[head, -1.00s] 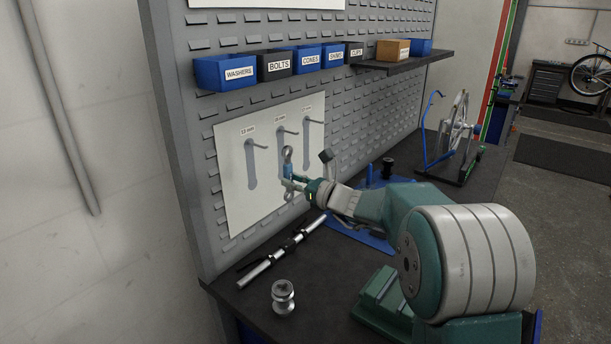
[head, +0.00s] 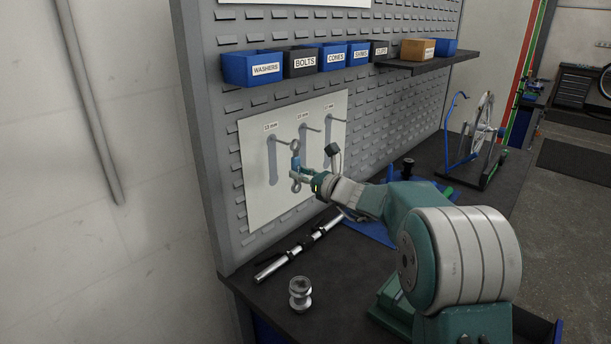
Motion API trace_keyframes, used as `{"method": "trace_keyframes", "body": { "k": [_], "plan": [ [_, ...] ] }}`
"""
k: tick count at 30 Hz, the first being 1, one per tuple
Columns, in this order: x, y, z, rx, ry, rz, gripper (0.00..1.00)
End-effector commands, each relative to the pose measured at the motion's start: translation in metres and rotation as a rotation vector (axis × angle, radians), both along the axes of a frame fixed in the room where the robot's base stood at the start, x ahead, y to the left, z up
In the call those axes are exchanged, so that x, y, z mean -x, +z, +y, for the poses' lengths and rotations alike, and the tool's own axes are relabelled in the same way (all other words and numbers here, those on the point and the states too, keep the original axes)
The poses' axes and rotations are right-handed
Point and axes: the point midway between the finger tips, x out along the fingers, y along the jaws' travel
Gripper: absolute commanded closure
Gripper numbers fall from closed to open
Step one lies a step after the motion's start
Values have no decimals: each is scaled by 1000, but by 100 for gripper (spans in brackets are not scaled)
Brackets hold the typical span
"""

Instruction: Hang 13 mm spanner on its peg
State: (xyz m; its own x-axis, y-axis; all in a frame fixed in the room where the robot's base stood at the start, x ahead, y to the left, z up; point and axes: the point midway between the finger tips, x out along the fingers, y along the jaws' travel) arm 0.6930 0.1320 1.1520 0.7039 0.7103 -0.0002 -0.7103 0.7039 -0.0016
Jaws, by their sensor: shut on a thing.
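The spanner (head: 295,147) is held upright in my gripper (head: 302,172), with one ring end up and the other down. My gripper is shut on its middle, in front of the white board (head: 259,205). The 13 mm peg (head: 281,140) sticks out of the board at the left, under its label. The spanner's upper ring is just right of this peg and slightly lower in the picture, between it and the middle peg (head: 311,128). I cannot tell the depth gap between ring and peg. No spanner is seen hanging on the pegs. A third peg (head: 338,119) is at the right.
Labelled bins (head: 252,70) line the pegboard above the white board. On the dark bench (head: 335,318) below lie a silver and black bar tool (head: 277,264) and a silver spool-shaped part (head: 300,293). A wheel stand (head: 480,130) is farther back.

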Motion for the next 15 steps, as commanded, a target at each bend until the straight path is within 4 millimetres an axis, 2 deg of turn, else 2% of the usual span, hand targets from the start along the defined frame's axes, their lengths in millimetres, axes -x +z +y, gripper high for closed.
{"method": "trace_keyframes", "body": {
  "k": [15],
  "plan": [
    [-19,-3,19,-1,1,1,100]
  ]
}}
